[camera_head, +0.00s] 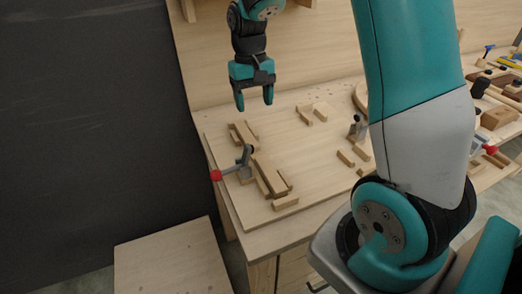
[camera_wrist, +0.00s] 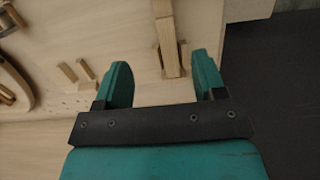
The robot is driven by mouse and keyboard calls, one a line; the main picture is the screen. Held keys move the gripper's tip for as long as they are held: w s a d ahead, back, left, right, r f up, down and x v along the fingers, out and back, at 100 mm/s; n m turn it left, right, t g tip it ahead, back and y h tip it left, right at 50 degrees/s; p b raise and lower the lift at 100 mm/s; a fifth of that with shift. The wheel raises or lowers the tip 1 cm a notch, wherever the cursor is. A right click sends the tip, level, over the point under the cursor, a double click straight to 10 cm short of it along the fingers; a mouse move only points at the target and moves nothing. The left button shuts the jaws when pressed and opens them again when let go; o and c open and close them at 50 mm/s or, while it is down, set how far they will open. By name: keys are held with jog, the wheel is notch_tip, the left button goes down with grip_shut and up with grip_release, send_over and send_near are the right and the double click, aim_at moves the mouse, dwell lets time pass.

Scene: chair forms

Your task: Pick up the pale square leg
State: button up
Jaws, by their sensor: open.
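Several pale wooden bars lie on the workbench, and I cannot tell which one is the pale square leg. Two short bars (camera_head: 312,114) lie side by side at the back middle. They also show at the left of the wrist view (camera_wrist: 67,73). Two more bars (camera_head: 345,158) lie to the right, and a short one (camera_head: 285,202) lies near the front edge. A long bar (camera_wrist: 166,45) in the wrist view lies beyond the space between my fingers. My gripper (camera_head: 254,103) is open and empty, raised above the back left of the bench. Its fingers (camera_wrist: 161,75) touch nothing visible.
Another metal clamp (camera_head: 356,128) stands at the right. Tools and blocks crowd a far-right table (camera_head: 480,178). The bench middle (camera_head: 300,150) is bare.

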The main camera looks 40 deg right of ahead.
aim_at(258, 156)
jog(key=f, duration=0.5)
jog(key=s+f+p, duration=0.1)
jog(key=f, duration=0.4)
jog(key=f+p, duration=0.1)
jog(key=f, duration=0.4)
jog(key=shift+s+a+f, duration=0.1)
jog(key=shift+s+a, duration=0.25)
jog(key=shift+a, duration=0.05)
jog(key=shift+c, duration=0.5)
jog(key=c, duration=1)
